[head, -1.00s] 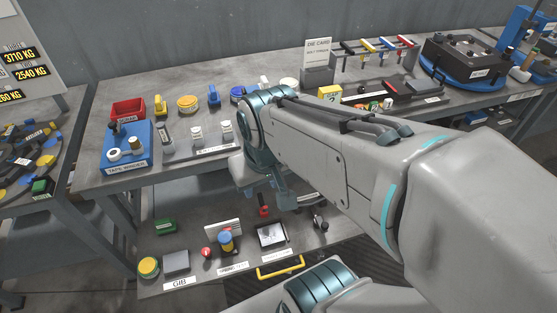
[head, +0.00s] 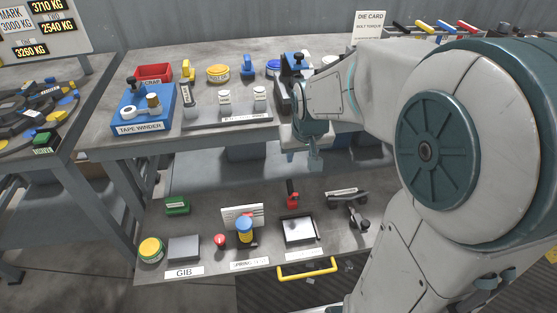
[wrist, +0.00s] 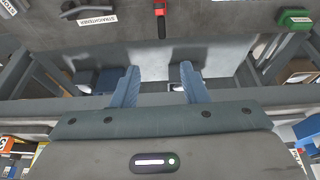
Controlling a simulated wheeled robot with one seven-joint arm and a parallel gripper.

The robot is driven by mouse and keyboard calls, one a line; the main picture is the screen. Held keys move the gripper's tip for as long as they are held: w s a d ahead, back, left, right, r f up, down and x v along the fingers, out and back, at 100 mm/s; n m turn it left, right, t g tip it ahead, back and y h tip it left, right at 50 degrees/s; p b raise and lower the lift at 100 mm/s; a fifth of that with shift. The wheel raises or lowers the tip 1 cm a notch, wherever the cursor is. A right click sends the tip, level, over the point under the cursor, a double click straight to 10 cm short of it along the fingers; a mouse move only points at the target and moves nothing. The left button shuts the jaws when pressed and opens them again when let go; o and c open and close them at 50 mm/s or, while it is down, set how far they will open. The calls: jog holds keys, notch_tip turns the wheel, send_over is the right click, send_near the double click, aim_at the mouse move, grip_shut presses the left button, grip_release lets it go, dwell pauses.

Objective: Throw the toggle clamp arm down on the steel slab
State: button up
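A small upright piece with a red handle (head: 292,194) stands on the lower table; it looks like the toggle clamp, though its arm is too small to make out. It also shows at the top of the wrist view as a red and black piece (wrist: 160,12). In front of it lies a pale flat slab (head: 299,231) in a dark frame; I cannot tell whether this is the steel slab. A grey block (head: 184,248) sits further left by the GIB label. My gripper (head: 315,164) hangs above and behind the red handle. In the wrist view its fingers (wrist: 159,70) are apart and empty.
The upper bench behind carries a tape winder (head: 143,108), a red bin (head: 154,73) and several small items. On the lower table are a green box (head: 177,206), a blue and yellow cylinder (head: 245,230) and a black device (head: 358,216). A yellow handle (head: 307,269) is at the front edge.

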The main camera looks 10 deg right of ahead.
jog(key=b, duration=0.6)
send_near(289, 180)
jog(key=b+x, duration=0.4)
jog(key=x, duration=0.7)
jog(key=shift+t, duration=0.3)
grip_shut()
